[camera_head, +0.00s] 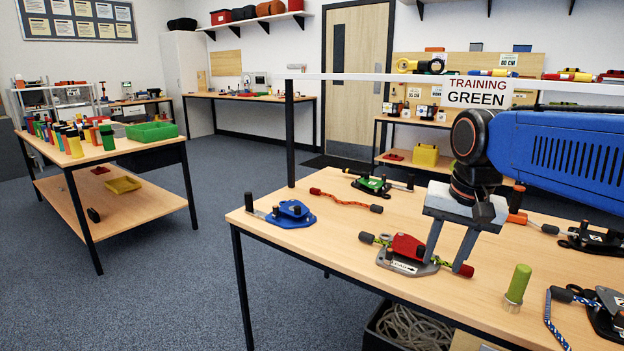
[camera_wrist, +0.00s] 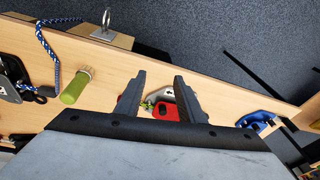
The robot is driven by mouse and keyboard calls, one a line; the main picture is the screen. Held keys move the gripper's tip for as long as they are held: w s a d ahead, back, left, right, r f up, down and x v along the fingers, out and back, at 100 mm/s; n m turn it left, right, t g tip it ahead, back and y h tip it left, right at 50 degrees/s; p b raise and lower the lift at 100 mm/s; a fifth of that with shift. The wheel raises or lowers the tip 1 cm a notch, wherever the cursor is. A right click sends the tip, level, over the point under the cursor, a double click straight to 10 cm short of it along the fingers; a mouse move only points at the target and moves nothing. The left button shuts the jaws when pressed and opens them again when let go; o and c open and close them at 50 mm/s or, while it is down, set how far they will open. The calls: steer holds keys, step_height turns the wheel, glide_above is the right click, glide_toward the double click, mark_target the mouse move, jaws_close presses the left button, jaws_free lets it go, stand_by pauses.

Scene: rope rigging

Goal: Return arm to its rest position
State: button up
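My gripper (camera_head: 447,264) hangs over the near wooden table, fingers pointing down and spread apart. The wrist view shows its two fingers (camera_wrist: 159,82) with a gap and nothing clamped between them. A red rope device (camera_head: 408,248) on a grey labelled plate sits on the table just left of the fingers in the head view. In the wrist view the red device (camera_wrist: 170,111) shows beyond and between the fingers, partly hidden by them. I cannot tell the exact height of the fingertips above the table. My blue arm comes in from the right.
A blue device (camera_head: 290,213) lies at the table's left end, a green one (camera_head: 373,184) behind. A black device (camera_head: 606,310) with blue rope is front right. A beam with a TRAINING GREEN sign (camera_head: 478,92) spans above.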

steer(key=s+d+f+n+t, duration=0.2)
steer(key=s+f+n, duration=0.2)
steer(key=s+f, duration=0.9)
steer(key=shift+s+d+n, duration=0.4)
steer(key=shift+s, duration=0.1)
steer(key=shift+o, duration=0.2)
